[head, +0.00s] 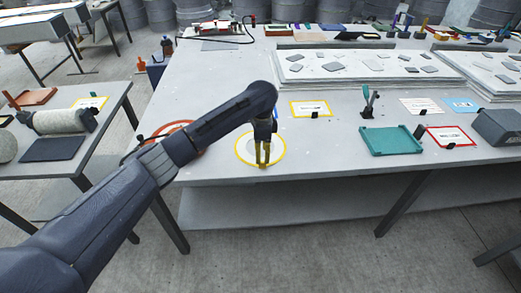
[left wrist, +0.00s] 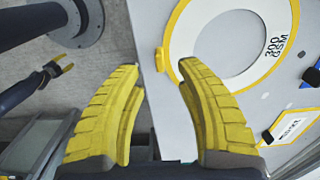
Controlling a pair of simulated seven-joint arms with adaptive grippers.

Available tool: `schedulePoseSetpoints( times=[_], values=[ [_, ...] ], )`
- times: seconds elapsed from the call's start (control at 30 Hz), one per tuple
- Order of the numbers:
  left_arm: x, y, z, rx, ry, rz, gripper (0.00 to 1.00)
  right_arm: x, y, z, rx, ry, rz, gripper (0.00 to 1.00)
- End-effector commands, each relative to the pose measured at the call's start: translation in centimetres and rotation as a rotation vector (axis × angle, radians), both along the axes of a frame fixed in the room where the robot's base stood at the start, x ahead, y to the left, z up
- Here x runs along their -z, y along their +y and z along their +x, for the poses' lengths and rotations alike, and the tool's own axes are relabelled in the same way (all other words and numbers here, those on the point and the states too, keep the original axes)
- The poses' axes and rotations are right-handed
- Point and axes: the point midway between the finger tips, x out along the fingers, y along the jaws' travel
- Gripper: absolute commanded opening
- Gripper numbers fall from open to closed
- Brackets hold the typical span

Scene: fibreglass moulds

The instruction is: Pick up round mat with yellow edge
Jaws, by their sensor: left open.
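The round mat with yellow edge (head: 243,150) lies flat near the front edge of the large table. In the left wrist view the mat (left wrist: 213,65) has a white ring, a grey middle and the print "300 GSM". A small yellow tab (left wrist: 160,60) sits on its rim at the table edge. My left gripper (head: 263,161) points down over the mat's front part. In the left wrist view its yellow fingers (left wrist: 158,68) are apart and empty, with the tab between the tips. A small dark gripper with yellow tips, seemingly my right one (left wrist: 66,66), shows far off at left.
A teal tray (head: 391,140) and a red-framed card (head: 450,136) are to the right. The table between mat and tray is clear.

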Motion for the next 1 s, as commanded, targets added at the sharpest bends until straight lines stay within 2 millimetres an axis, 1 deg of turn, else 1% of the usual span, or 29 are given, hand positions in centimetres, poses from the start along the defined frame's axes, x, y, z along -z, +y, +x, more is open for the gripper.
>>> schedulePoseSetpoints(
  times=[0.17,0.4,0.6,0.73,0.97,1.0],
  values=[
    [0.7,-0.1,-0.1,0.001,0.002,-0.001,0.36,0.0,0.0,0.0,0.000,0.000,0.000,0.44],
    [3.5,0.0,-0.2,-0.001,0.004,-0.002,0.36,0.0,0.0,0.0,0.000,0.000,0.000,0.44],
    [5.2,0.0,-0.1,0.000,0.002,-0.001,0.36,0.0,0.0,0.0,0.000,0.000,0.000,0.44],
    [5.5,0.0,-0.1,0.000,0.001,-0.001,0.36,0.0,0.0,0.0,0.000,0.000,0.000,0.44],
    [5.5,0.0,-0.1,0.000,0.001,0.000,0.37,0.0,0.0,0.0,0.000,0.000,0.000,0.44],
    [5.5,0.0,-0.1,0.000,0.001,0.000,0.32,0.0,0.0,0.0,0.000,0.000,0.000,0.44]
  ],
)
